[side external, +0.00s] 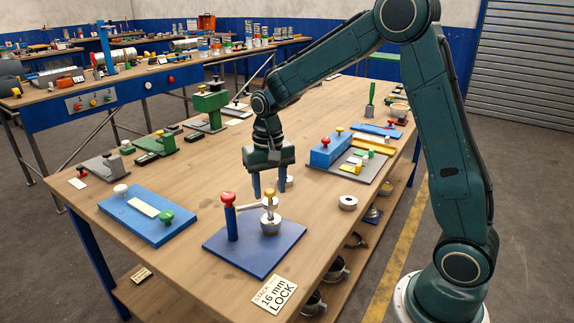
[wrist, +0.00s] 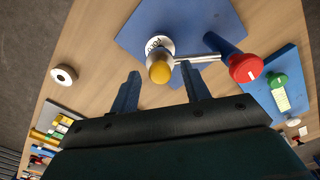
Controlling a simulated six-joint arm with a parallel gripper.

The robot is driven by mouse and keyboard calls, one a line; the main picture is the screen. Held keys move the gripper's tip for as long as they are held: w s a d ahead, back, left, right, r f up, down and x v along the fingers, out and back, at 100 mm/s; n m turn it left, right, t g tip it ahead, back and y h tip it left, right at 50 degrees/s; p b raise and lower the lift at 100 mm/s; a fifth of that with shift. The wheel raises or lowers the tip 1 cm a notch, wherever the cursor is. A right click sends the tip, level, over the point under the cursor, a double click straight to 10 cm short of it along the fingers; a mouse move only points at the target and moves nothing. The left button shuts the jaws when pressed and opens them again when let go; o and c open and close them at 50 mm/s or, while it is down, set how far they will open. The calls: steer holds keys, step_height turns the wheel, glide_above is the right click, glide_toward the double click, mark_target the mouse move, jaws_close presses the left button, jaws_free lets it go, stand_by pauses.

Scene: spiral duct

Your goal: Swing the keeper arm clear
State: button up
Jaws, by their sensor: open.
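The keeper arm (side external: 250,206) is a pale metal bar. It runs from a blue post (side external: 231,224) with a red knob (side external: 228,197) across to a spindle with a yellow knob (side external: 270,194). Below the yellow knob, metal rings (side external: 270,224) sit on a blue base plate (side external: 247,255). In the wrist view the keeper arm (wrist: 203,59) joins the yellow knob (wrist: 160,72) and the red knob (wrist: 246,68). My gripper (side external: 270,187) is open and empty, fingers down, behind the spindle. In the wrist view the yellow knob appears between the fingers; contact is not visible.
A card (side external: 273,293) reading "16 mm LOCK" lies at the front edge. A blue plate with a green knob (side external: 166,217) lies to the left. A loose ring (side external: 347,203) and a blue block (side external: 332,151) stand to the right. Bare wood lies between.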

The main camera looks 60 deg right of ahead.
steer(key=shift+f, duration=0.1)
jaws_close()
